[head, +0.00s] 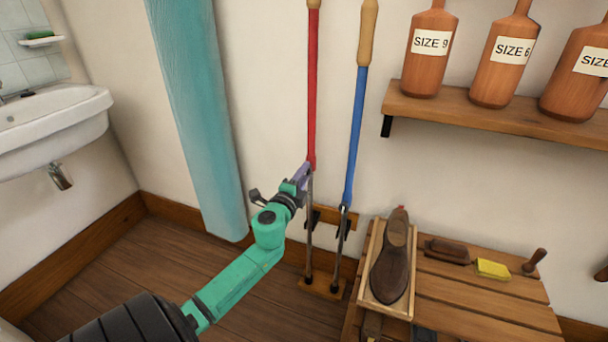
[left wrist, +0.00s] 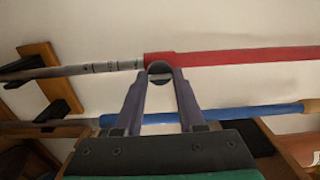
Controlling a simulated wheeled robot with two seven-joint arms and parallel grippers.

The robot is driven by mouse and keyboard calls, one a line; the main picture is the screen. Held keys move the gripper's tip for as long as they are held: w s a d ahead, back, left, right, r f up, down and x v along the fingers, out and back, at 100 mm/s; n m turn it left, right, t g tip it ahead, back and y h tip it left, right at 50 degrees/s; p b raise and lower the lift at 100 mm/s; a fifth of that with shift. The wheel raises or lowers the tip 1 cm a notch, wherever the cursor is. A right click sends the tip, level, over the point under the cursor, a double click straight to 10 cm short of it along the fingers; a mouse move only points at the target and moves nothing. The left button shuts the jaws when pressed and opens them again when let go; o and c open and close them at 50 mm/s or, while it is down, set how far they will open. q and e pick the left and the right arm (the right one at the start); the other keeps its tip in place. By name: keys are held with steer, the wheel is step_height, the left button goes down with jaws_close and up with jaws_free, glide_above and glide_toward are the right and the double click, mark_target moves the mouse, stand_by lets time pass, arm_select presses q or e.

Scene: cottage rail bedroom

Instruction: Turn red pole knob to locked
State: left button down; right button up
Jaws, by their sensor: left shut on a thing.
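The red pole (head: 312,95) stands upright in a rack against the wall. Its red upper tube meets a grey metal lower shaft, and it also shows in the left wrist view (left wrist: 235,57). My left gripper (head: 304,174) is at that joint, in front of the pole. In the left wrist view its fingers (left wrist: 158,76) are shut on the small dark round knob (left wrist: 158,67) at the red tube's lower end. The fingers cover part of the knob, and I cannot tell whether it is locked. My right gripper is not in view.
A blue pole (head: 354,140) stands close to the right of the red one, in the same rack (head: 326,289). A wooden bench (head: 465,300) with a shoe (head: 391,270) is at the right. A teal hanging (head: 200,120) and a sink (head: 55,120) are at the left.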

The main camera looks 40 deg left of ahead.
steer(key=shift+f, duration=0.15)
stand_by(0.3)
arm_select(q)
steer(key=c, duration=0.5)
jaws_free()
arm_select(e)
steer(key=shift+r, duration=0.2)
arm_select(q)
steer(key=b+v, duration=0.1)
steer(key=v, duration=1.3)
steer(key=shift+s+d, duration=0.15)
steer(key=shift+s, duration=0.1)
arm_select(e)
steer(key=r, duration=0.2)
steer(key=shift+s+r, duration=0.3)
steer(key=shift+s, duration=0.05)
